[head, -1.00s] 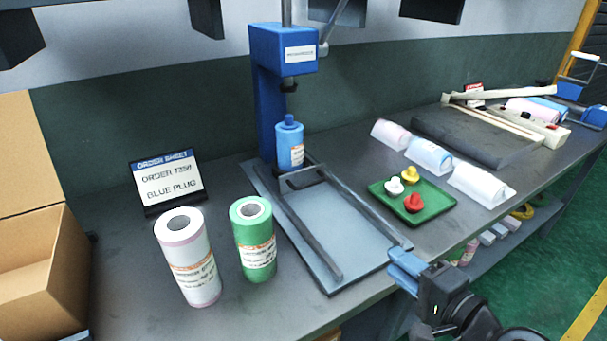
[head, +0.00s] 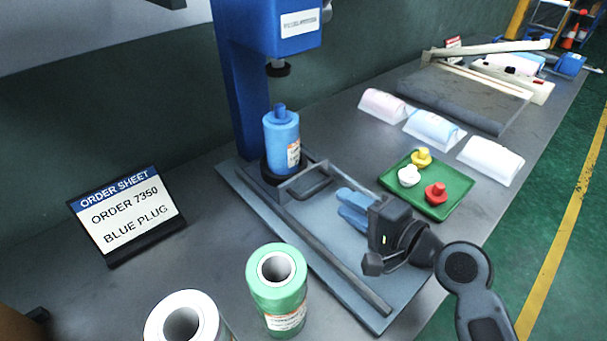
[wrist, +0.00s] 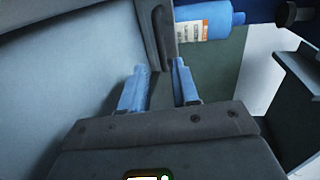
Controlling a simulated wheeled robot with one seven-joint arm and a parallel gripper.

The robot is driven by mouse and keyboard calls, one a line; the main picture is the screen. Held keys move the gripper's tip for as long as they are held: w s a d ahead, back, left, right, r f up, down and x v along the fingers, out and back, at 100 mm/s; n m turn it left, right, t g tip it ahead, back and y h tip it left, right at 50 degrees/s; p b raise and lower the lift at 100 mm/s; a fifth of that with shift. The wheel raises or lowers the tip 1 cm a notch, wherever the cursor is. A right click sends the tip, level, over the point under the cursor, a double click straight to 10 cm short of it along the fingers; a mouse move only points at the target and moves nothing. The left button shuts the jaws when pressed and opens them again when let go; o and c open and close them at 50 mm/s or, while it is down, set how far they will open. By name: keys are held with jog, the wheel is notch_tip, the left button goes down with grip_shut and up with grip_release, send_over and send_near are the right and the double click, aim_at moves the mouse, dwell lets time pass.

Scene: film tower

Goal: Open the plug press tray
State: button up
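The plug press (head: 270,30) is blue and stands at the back of a grey base with two rails (head: 340,262). Its tray has a dark grey handle (head: 308,188) at the front. A blue roll with a blue plug (head: 281,138) stands upright behind the handle, under the press head. My gripper (head: 345,207) is over the base, just right of the handle, fingers pointing at it. In the wrist view my gripper's two blue fingers (wrist: 158,75) are apart with nothing gripped between them. The handle bar (wrist: 155,35) is just beyond the fingertips; contact cannot be told.
A green tray (head: 455,190) with yellow, white and red plugs lies right of the press. A green roll (head: 277,285) and a white roll (head: 185,320) stand at front left. The order sheet (head: 125,215) reads "Order 7350, blue plug". Wrapped rolls (head: 433,130) lie at the back right.

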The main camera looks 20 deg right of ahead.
aim_at(321, 189)
jog(key=shift+w+a, duration=0.15)
jog(key=shift+w, duration=0.35)
jog(key=p+x, duration=0.1)
jog(key=x, duration=0.6)
jog(key=shift+w+a, duration=0.1)
jog(key=shift+w, duration=0.15)
grip_shut()
